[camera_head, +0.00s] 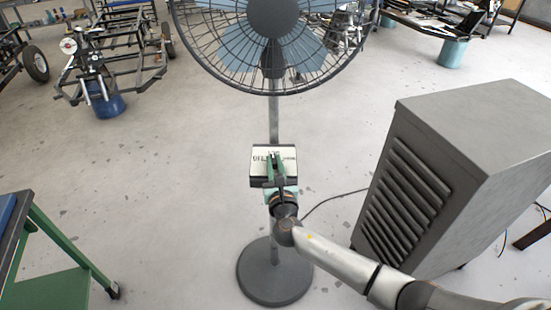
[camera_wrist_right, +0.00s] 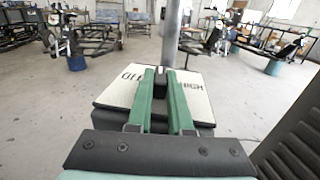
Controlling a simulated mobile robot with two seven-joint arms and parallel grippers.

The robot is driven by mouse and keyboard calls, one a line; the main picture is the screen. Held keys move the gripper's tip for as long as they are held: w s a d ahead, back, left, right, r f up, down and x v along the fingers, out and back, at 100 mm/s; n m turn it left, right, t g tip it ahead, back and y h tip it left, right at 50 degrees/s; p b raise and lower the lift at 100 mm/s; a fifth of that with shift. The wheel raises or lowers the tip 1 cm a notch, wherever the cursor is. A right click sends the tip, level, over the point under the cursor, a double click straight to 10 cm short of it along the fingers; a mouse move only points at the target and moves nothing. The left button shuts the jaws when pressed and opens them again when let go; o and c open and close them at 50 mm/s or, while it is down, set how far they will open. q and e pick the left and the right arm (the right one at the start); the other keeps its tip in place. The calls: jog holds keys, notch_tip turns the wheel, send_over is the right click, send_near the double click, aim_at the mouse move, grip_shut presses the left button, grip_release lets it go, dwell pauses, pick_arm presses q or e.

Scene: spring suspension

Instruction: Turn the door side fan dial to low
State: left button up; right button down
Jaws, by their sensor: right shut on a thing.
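The pedestal fan (camera_head: 275,110) stands in the middle of the head view. Its control box (camera_head: 258,153) is on the pole and has a pale labelled plate. The dial's pointer setting cannot be read. My left gripper is not in view.
A grey louvred cabinet (camera_head: 463,150) stands right of the fan, near my right arm. The fan's round base (camera_head: 272,285) rests on the floor. A green-framed table (camera_head: 50,285) is at the lower left. Vehicle frames (camera_head: 120,50) stand behind. The floor left of the fan is clear.

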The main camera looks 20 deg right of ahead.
jog(key=shift+a+m+h, duration=0.15)
jog(key=shift+m+h, duration=0.55)
jog(key=shift+h, duration=0.4)
jog(key=shift+g+h, duration=0.3)
jog(key=c, duration=0.8)
grip_release()
jog(key=v, duration=1.2)
jog(key=shift+s, duration=0.2)
